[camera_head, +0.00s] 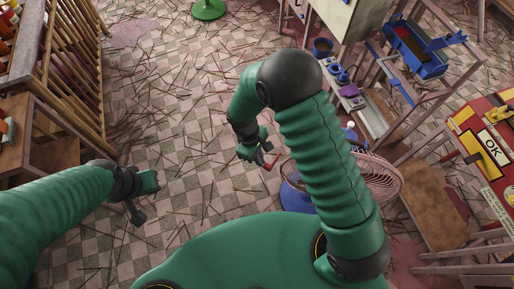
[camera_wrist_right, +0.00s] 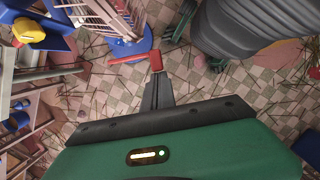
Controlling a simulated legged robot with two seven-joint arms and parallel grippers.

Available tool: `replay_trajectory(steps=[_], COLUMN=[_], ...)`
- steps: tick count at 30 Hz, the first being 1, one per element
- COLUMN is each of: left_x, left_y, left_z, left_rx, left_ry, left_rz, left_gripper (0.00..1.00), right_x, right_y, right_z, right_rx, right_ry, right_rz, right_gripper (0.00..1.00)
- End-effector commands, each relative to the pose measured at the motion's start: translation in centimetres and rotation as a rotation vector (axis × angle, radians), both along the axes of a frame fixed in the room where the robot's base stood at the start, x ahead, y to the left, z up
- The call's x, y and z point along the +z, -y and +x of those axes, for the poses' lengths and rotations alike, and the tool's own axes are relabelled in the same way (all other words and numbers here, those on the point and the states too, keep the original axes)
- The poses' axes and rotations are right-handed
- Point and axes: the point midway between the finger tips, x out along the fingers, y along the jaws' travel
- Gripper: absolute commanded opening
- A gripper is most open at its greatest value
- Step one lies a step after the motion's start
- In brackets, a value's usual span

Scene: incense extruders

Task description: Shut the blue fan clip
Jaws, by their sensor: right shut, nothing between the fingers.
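A fan with a pale pink wire cage (camera_head: 384,178) and a blue base (camera_head: 292,196) stands on the floor, partly hidden behind my right arm. A small blue part (camera_head: 349,134) shows above the cage; I cannot tell if it is the clip, or its state. My right gripper (camera_head: 268,161) is shut and empty, left of the fan and apart from its cage. In the wrist view the right gripper (camera_wrist_right: 156,68) points toward the fan's blue base (camera_wrist_right: 128,47). A red piece shows at its tip. My left gripper (camera_head: 138,207) hangs over the floor at left; its jaw opening is unclear.
A wooden rack (camera_head: 70,70) stands at the left. A shelf with a blue tray (camera_head: 415,48) is at upper right. A red table (camera_head: 500,125) with an "OK" sign and a wooden bench (camera_head: 430,205) are at right. The checkered floor (camera_head: 190,110) between is open, strewn with thin sticks.

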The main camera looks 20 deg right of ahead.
Motion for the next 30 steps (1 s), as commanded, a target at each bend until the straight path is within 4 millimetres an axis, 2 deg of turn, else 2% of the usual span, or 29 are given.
replay_trajectory(steps=[1, 9, 17, 30], left_x=[0.7, 1.6, 1.4, 1.7], left_y=[0.0, 0.0, 0.0, 0.0], left_z=[0.0, 0.0, 0.0, 0.0], left_rx=[0.0, 0.0, 0.0, 0.0], left_ry=[0.0, 0.0, 0.0, 0.0], left_rz=[0.0, 0.0, 0.0, 0.0], left_gripper=[0.0, 0.0, 0.0, 0.0], right_x=[0.3, 0.1, 0.0, 0.0], right_y=[0.0, 0.3, 0.4, 0.8], right_z=[-0.4, -1.6, -1.4, 0.0], right_rx=[0.036, 0.208, 0.201, 0.2], right_ry=[-0.001, 0.0, 0.002, 0.001], right_rz=[0.0, 0.002, 0.001, 0.002], right_gripper=[0.0, 0.0, 0.0, 0.0])
